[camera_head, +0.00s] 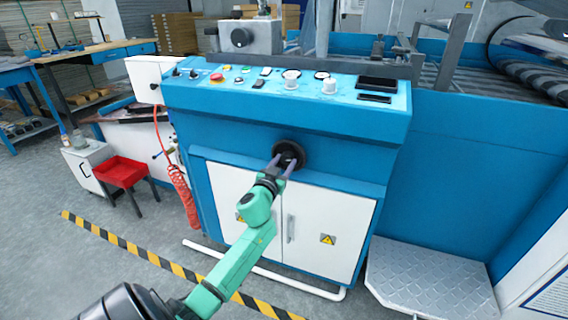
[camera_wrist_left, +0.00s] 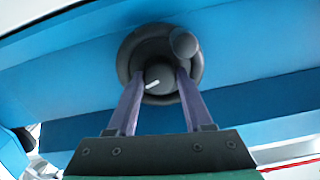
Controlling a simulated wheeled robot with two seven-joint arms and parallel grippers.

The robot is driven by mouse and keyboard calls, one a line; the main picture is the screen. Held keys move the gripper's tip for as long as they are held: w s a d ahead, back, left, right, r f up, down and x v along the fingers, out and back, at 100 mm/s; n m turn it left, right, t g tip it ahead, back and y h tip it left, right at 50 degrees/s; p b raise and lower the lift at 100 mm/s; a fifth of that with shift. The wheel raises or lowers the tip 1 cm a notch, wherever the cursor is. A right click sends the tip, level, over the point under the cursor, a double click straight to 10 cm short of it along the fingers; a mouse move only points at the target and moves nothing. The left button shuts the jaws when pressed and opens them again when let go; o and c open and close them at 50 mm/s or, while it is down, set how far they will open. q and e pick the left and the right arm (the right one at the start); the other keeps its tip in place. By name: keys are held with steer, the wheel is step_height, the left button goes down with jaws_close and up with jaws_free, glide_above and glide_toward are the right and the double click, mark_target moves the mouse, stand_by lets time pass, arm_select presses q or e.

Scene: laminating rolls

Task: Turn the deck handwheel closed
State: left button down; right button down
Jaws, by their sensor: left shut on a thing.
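The deck handwheel (camera_head: 291,150) is a black round wheel on the front of the blue machine, below its control panel. In the left wrist view the handwheel (camera_wrist_left: 137,49) shows a hub with a short white mark and a round knob at its upper right. My left gripper (camera_head: 279,163) reaches it from below on a green arm. In the left wrist view the left gripper's (camera_wrist_left: 158,84) two purple fingers straddle the hub and are shut on it. The fingertips partly cover the wheel. My right gripper is in neither view.
The control panel (camera_head: 235,83) with buttons and knobs sits above the wheel. White cabinet doors (camera_head: 330,222) are below it. A metal step (camera_head: 430,280) stands at the lower right.

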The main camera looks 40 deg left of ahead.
arm_select(q)
steer(key=shift+m, duration=0.9)
steer(key=m, duration=0.2)
steer(key=shift+m, duration=0.3)
steer(key=m, duration=0.3)
steer(key=shift+m, duration=0.3)
steer(key=m, duration=0.4)
steer(key=shift+m, duration=0.3)
steer(key=m, duration=0.2)
steer(key=shift+m, duration=0.7)
steer(key=shift+f, duration=0.1)
steer(key=shift+c, duration=1.5)
jaws_free()
